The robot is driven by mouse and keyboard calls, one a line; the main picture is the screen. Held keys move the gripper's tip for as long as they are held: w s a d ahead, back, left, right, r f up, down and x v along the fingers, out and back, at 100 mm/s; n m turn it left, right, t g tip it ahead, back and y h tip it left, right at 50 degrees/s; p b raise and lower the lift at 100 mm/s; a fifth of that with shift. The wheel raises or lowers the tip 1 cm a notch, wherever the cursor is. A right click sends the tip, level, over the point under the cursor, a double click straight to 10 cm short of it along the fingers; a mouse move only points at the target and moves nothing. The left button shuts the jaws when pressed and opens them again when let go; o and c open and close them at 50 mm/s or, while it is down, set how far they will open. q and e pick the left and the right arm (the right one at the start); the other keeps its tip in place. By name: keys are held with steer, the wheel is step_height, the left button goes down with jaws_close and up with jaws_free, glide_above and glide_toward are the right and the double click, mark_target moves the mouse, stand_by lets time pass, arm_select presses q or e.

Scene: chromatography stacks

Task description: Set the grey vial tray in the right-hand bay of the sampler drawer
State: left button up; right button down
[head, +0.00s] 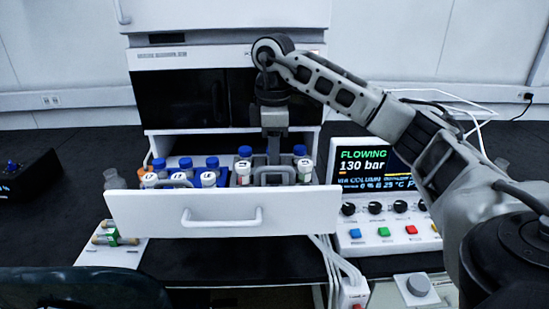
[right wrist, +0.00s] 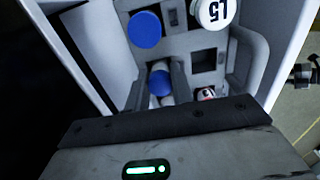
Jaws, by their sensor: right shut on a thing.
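The grey vial tray (head: 275,169) is at the right side of the open sampler drawer (head: 290,205), behind its white front. It carries vials with blue and white caps. Its lower part is hidden by the drawer front, so I cannot tell whether it rests on the bay floor. My right gripper (head: 274,132) points down at the tray's middle and is shut on it. In the right wrist view the grey tray (right wrist: 184,44) lies past the fingers, with a white cap marked L5 (right wrist: 215,12) and blue-capped vials. My left gripper is not in view.
A blue tray (head: 222,184) with several vials fills the drawer's left side. The sampler cabinet (head: 180,98) stands behind. A control box (head: 385,215) reading FLOWING, 130 bar is close on the right.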

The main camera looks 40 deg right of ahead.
steer(key=shift+d+f, duration=0.15)
steer(key=shift+f, duration=0.65)
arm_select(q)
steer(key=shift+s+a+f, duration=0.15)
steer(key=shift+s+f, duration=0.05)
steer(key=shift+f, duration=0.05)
arm_select(e)
steer(key=shift+f, duration=0.2)
steer(key=c, duration=1.2)
jaws_free()
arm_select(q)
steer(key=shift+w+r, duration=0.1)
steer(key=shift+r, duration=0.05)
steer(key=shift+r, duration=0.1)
arm_select(e)
steer(key=shift+r, duration=0.1)
step_height(320, 180, up, 7)
steer(key=shift+r+p, duration=0.1)
steer(key=shift+p, duration=0.5)
steer(key=shift+r, duration=0.25)
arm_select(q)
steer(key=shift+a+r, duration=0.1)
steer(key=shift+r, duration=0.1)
